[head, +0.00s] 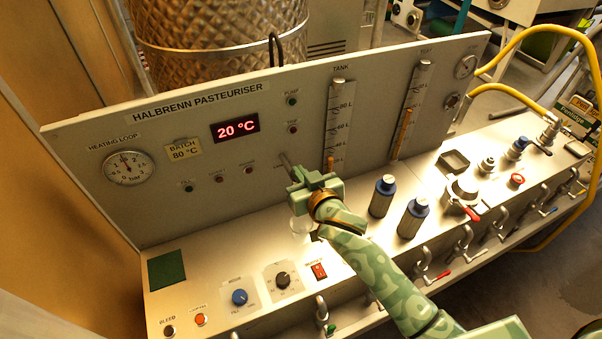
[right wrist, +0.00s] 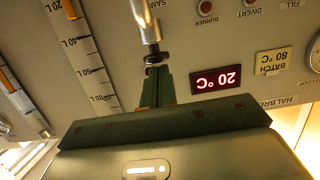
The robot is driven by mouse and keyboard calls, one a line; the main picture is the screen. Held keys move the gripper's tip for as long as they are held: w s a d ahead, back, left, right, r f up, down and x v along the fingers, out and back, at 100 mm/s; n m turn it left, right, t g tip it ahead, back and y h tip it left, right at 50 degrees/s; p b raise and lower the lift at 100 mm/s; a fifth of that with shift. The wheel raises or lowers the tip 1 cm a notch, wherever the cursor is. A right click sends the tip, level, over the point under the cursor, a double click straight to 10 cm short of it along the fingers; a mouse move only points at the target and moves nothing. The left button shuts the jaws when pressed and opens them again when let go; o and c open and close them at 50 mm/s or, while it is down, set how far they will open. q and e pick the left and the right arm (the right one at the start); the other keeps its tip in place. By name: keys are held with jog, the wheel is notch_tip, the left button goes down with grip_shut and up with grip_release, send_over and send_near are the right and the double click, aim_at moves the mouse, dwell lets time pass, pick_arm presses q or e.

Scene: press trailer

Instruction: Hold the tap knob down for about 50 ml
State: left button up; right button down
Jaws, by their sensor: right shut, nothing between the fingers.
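The sampling tap is a metal rod (head: 286,160) standing out from the pasteuriser panel (head: 230,162). In the right wrist view, its metal body (right wrist: 146,22) ends in a dark knob (right wrist: 155,58). My right gripper (head: 299,178) is shut and empty in front of the panel; its fingertips (right wrist: 157,72) line up with the knob. They are at or very near it; I cannot tell whether they touch. A clear vessel (head: 299,226) stands on the bench below the gripper, partly hidden by my arm. Its liquid level cannot be read. My left gripper is not in view.
Two dark blue-capped bottles (head: 382,196) (head: 413,218) stand right of my forearm on the metal bench (head: 215,268). A red-handled clamp fitting (head: 462,193) is farther right. The red display (head: 235,128) reads 20 °C. Valves line the front edge.

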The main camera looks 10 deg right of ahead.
notch_tip(320, 180, down, 2)
jog(key=shift+s+f+b, duration=0.1)
jog(key=shift+f+b, duration=0.05)
jog(key=shift+b, duration=0.35)
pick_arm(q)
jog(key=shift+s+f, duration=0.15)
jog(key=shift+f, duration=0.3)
pick_arm(e)
jog(key=shift+s, duration=0.15)
jog(key=shift+f, duration=0.25)
dwell(0.4)
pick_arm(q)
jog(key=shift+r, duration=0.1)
pick_arm(e)
jog(key=shift+r, duration=0.1)
dwell(0.8)
jog(key=r+p, duration=0.3)
jog(key=p, duration=0.1)
jog(key=r+p, duration=0.2)
jog(key=shift+w+r, duration=0.25)
jog(key=shift+r, duration=0.1)
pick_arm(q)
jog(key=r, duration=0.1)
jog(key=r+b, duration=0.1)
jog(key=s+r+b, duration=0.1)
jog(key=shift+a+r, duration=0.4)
pick_arm(e)
jog(key=f+v, duration=0.1)
jog(key=v, duration=0.9)
jog(key=shift+s+r, duration=0.1)
